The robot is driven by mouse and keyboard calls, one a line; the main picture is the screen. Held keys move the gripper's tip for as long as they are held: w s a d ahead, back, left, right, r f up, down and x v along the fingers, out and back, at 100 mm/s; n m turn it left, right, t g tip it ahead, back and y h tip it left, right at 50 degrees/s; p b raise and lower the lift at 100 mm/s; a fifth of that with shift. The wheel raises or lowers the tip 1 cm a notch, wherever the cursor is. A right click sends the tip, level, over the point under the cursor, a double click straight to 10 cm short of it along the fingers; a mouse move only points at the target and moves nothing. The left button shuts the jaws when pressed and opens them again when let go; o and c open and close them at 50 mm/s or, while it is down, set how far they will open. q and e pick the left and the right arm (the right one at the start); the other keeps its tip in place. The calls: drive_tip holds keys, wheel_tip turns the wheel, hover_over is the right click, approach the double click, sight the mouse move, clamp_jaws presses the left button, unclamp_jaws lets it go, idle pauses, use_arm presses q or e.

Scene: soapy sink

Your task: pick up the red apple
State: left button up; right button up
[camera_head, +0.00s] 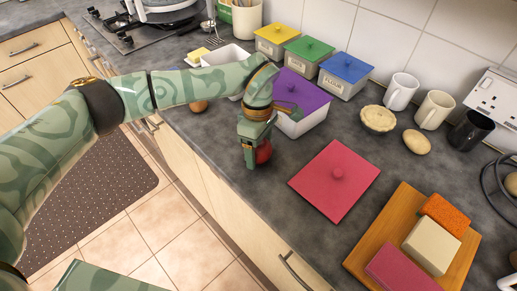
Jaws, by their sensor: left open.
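The red apple (264,153) is on the grey worktop near its front edge, left of a pink square lid. It is partly hidden by my left gripper (256,158), which comes down over it from above. The left gripper is open, with one finger in front of the apple. I cannot tell whether the fingers touch it. My right gripper is not in view.
A white container with a purple lid (301,93) stands just behind the gripper. The pink lid (336,179) lies to the right, and a wooden board (378,229) with coloured blocks is beyond it. A pie (378,119), a potato-like item (416,142) and mugs (434,110) are at the back right.

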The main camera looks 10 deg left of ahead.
use_arm(q)
drive_tip(key=c, duration=0.7)
